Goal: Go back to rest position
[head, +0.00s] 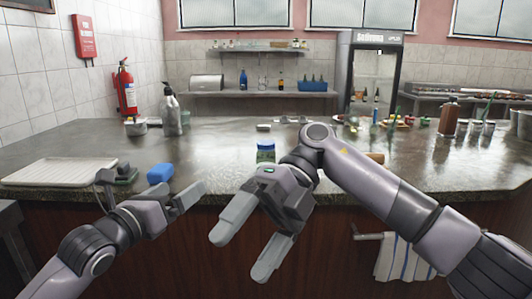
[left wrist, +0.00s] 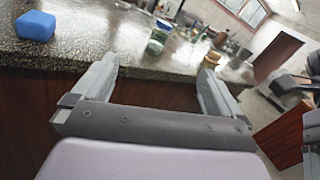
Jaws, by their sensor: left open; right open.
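My left gripper (head: 188,198) is in front of the counter's front edge at the left in the head view. It is open and empty, and its two fingers (left wrist: 155,85) stand wide apart in the left wrist view. My right gripper (head: 248,250) hangs in front of the counter near the middle, pointing down and left. It is open with nothing between its fingers. Its arm hides part of the counter behind it.
The stone counter (head: 225,155) bears a blue block (head: 160,172), a white ribbed tray (head: 58,171), a green-labelled jar (head: 265,152) and a spray bottle (head: 171,112). A striped towel (head: 405,258) hangs at the counter's front. Bottles and cups crowd the right side.

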